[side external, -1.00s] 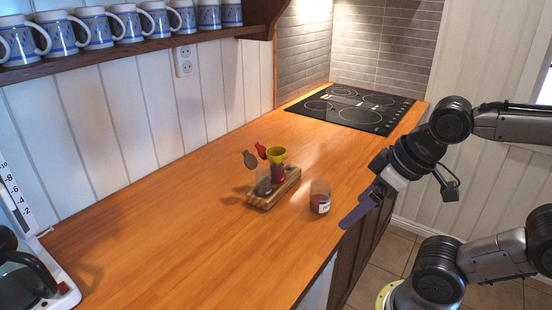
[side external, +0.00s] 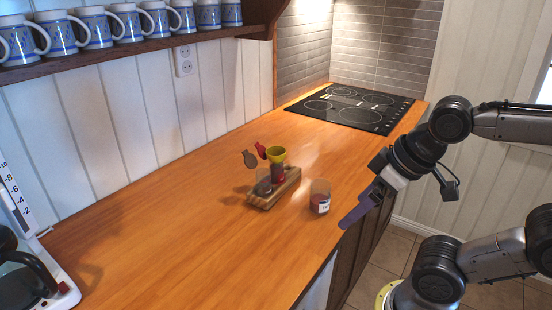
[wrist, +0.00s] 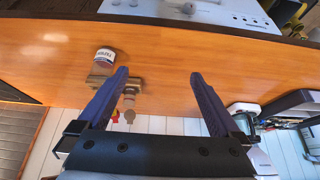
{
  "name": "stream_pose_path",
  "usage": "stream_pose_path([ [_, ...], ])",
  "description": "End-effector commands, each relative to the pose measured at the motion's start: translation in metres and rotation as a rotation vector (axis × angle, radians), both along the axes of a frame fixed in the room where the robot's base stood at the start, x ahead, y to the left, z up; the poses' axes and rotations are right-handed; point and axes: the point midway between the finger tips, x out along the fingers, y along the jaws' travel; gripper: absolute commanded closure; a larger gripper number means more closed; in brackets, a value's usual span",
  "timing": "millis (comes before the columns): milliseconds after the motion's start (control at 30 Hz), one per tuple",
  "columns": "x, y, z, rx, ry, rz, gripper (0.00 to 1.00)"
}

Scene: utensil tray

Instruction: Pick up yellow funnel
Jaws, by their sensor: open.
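The left finger partly covers the tray (wrist: 100,81), and I cannot make out the funnel there.
A labelled jar (side external: 320,197) with red contents stands between the tray and my gripper. A black cooktop (side external: 352,108) lies at the far end. A coffee maker (side external: 30,265) stands at the left. The counter (side external: 170,225) left of the tray is clear.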

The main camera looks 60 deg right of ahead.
Motion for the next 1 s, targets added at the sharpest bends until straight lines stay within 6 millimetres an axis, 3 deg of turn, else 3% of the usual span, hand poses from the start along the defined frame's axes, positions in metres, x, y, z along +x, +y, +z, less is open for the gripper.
stream_pose_path([
  [167, 0.000, 0.000, 0.000, 0.022, 0.002, -0.041, 0.00],
  [267, -0.003, 0.001, 0.000, 0.087, 0.016, -0.153, 0.00],
  [467, 0.015, 0.011, 0.039, 0.347, 0.015, -0.545, 0.00],
  [767, 0.092, 0.002, 0.107, 0.760, 0.110, -1.289, 0.00],
  [867, 0.130, -0.015, 0.122, 0.889, 0.156, -1.567, 0.00],
  [1000, 0.184, -0.051, 0.132, 1.034, 0.215, -1.915, 0.00],
])
